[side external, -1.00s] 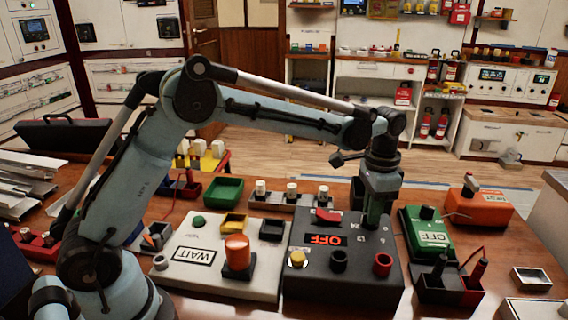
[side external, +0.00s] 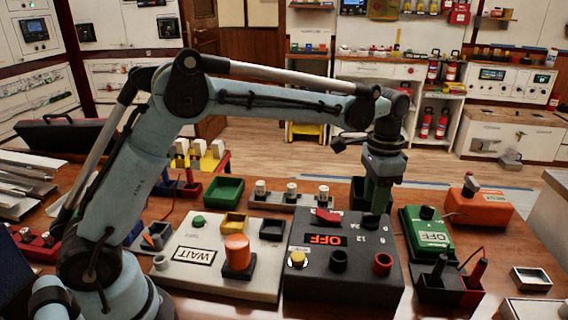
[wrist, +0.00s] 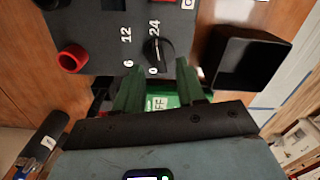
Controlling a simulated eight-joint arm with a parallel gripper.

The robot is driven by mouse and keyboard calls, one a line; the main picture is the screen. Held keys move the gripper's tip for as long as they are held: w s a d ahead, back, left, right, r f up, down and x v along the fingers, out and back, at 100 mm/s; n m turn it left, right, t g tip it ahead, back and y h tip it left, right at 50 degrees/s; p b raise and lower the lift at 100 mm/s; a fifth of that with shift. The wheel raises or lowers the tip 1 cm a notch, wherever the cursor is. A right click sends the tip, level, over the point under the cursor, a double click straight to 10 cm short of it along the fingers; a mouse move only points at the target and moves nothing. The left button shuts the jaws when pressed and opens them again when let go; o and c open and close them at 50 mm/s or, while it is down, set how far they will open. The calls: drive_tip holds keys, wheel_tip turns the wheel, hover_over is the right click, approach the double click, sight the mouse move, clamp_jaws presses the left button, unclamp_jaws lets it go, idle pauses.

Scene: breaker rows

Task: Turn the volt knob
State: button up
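The volt knob (wrist: 157,50) is a round dark knob on the black control box (side external: 300,275), ringed by the labels 0, 6, 12 and 24. A small pale mark on it lies on the side of the 24 label. In the side external view the knob (side external: 370,222) shows just below my gripper (side external: 377,208). In the wrist view my gripper (wrist: 157,66) is open, with its two green fingers apart and nothing between them. The knob lies just beyond the fingertips. The exact height gap is hard to judge.
The black box also carries a red OFF display (side external: 325,239), a red rocker (side external: 327,216), a yellow button (side external: 297,259) and a red socket (side external: 382,264). A green OFF box (side external: 428,240) stands close on the right. A white WAIT panel (side external: 195,270) is on the left.

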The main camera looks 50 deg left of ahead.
wheel_tip(320, 180, up, 9)
drive_tip(key=shift+f, duration=0.15)
idle(0.4)
